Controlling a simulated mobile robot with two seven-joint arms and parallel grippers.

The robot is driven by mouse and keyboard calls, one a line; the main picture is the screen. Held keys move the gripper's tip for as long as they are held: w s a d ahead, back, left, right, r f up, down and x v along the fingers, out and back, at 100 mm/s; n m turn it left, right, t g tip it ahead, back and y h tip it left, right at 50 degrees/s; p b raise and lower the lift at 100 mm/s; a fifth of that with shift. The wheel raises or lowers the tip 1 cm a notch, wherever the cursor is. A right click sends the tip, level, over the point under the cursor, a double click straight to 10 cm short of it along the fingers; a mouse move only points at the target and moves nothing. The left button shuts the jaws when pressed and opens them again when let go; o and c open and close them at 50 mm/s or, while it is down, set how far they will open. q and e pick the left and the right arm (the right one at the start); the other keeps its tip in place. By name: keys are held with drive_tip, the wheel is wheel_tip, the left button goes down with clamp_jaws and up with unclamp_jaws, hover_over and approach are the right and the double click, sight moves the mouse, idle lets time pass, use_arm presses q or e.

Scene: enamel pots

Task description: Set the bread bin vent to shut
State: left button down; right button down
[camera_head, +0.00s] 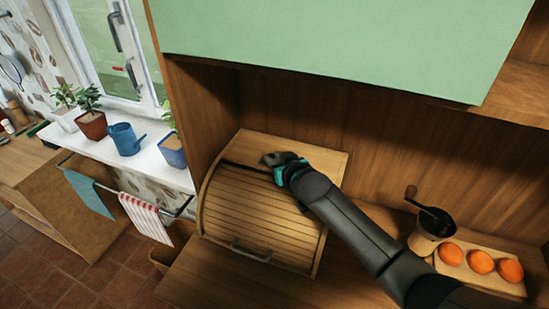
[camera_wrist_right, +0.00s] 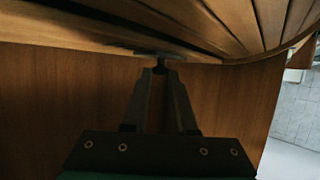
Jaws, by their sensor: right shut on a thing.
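The wooden bread bin (camera_head: 255,215) with a slatted roll front stands on the counter, its front handle (camera_head: 250,252) low down. A dark strip (camera_head: 238,165) runs along its top near the gripper; I cannot tell the vent's setting from it. My right gripper (camera_head: 270,158) is at the top of the bin. In the right wrist view its fingertips (camera_wrist_right: 160,76) are closed together on a small dark knob (camera_wrist_right: 160,68) under a grey plate (camera_wrist_right: 152,53) beside the slats. The fingers mostly hide the knob. My left gripper is not in view.
A green cabinet (camera_head: 345,45) hangs above the bin. To the right are a coffee grinder (camera_head: 425,240) and a board (camera_head: 480,272) with oranges.

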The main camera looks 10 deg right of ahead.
idle(0.3)
drive_tip(key=shift+s+d+p, duration=0.65)
drive_tip(key=shift+d, duration=0.35)
drive_tip(key=shift+s+d+p, duration=0.6)
drive_tip(key=shift+d+p, duration=0.05)
drive_tip(key=shift+d, duration=0.3)
drive_tip(key=shift+f, duration=0.1)
drive_tip(key=c, duration=0.7)
unclamp_jaws()
drive_tip(key=shift+s, duration=0.1)
drive_tip(key=shift+s+d+r, duration=0.1)
drive_tip(key=shift+s+r, duration=0.2)
drive_tip(key=shift+s, duration=0.2)
drive_tip(key=v, duration=1.4)
drive_tip(key=shift+p, duration=0.4)
